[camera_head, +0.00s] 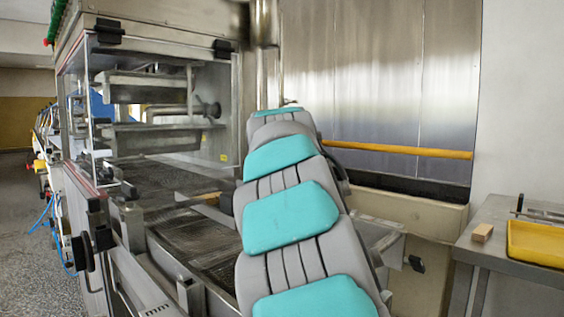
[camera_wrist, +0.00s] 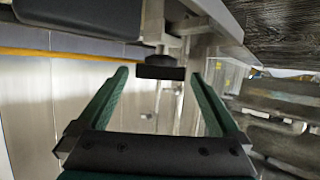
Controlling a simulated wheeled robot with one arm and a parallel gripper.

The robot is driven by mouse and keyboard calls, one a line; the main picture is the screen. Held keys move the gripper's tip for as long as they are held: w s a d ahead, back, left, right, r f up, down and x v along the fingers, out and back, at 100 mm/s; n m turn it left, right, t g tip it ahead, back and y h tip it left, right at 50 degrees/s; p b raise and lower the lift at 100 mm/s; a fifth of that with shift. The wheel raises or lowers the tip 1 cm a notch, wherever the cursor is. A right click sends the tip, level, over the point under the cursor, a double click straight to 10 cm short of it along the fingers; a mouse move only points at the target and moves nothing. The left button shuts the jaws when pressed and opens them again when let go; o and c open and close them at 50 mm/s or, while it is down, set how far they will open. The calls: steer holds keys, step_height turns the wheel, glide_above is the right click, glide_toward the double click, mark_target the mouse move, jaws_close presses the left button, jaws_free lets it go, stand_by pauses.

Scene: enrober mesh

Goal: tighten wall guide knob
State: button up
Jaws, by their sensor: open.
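A black knob (camera_wrist: 160,72) on a metal stem shows in the wrist view, beyond and between the fingertips of my gripper (camera_wrist: 159,75). The two green fingers are spread wide and hold nothing. I cannot tell how far the knob is beyond the tips. In the head view, a small black knob (camera_head: 416,264) sticks out at the wall side of the machine, right of my arm; I cannot tell if it is the same one. My gripper is hidden behind my grey and teal arm there.
The steel enrober (camera_head: 165,140) with its mesh belt (camera_head: 195,235) stands left of my arm. A yellow rail (camera_head: 400,150) runs along the wall. At right, a steel table (camera_head: 490,248) bears a yellow tray (camera_head: 535,243) and a wooden block (camera_head: 482,232).

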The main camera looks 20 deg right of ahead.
steer(key=shift+s, duration=0.1)
steer(key=b+v, duration=0.1)
steer(key=v, duration=0.6)
steer(key=shift+s+a+r, duration=0.2)
steer(key=shift+s, duration=0.05)
steer(key=shift+c, duration=0.4)
